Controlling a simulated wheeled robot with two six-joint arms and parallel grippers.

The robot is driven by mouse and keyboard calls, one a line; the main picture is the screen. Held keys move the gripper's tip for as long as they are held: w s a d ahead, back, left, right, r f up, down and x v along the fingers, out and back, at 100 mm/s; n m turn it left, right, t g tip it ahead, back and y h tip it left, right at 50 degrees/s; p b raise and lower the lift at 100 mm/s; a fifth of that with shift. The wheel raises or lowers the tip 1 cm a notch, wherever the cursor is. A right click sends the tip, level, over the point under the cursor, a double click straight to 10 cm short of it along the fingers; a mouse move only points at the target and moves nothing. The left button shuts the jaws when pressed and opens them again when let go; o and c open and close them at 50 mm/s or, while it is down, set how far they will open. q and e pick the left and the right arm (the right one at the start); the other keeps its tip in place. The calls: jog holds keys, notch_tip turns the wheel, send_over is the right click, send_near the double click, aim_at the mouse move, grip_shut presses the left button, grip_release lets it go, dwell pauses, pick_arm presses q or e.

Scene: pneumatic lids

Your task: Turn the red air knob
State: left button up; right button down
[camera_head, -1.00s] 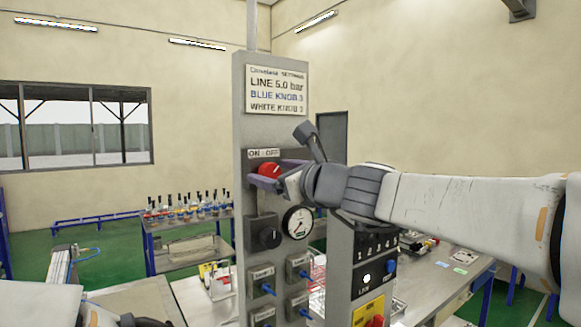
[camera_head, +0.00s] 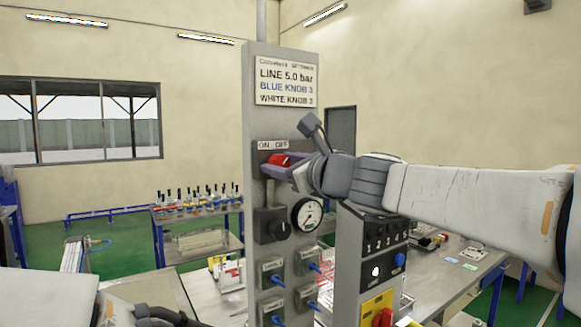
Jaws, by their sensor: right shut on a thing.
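The red air knob (camera_head: 279,160) sits below the ON/OFF label (camera_head: 272,145) on the grey panel column (camera_head: 250,100). My right gripper (camera_head: 280,168) reaches in from the right and is shut on the red knob, its purple-grey fingers around it and hiding part of it. The knob's grip looks tilted.
A sign (camera_head: 286,81) is at the column's top. Several blue-handled valves (camera_head: 278,281) sit low on it. A rear bench (camera_head: 195,228) holds bottles.

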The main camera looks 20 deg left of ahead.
jog(key=shift+s+a+f+n+b, duration=0.15)
jog(key=shift+n+b, duration=1.45)
jog(key=shift+n, duration=1.2)
jog(key=shift+w+d+f+n+b, duration=0.1)
jog(key=shift+n+b, duration=1.45)
jog(key=shift+n, duration=1.25)
jog(key=shift+s+a+f+n+b, duration=0.15)
jog(key=shift+n+b, duration=1.45)
jog(key=shift+n, duration=1.2)
jog(key=shift+d, duration=0.1)
jog(key=shift+c, duration=1.6)
grip_release()
jog(key=shift+d+r, duration=0.1)
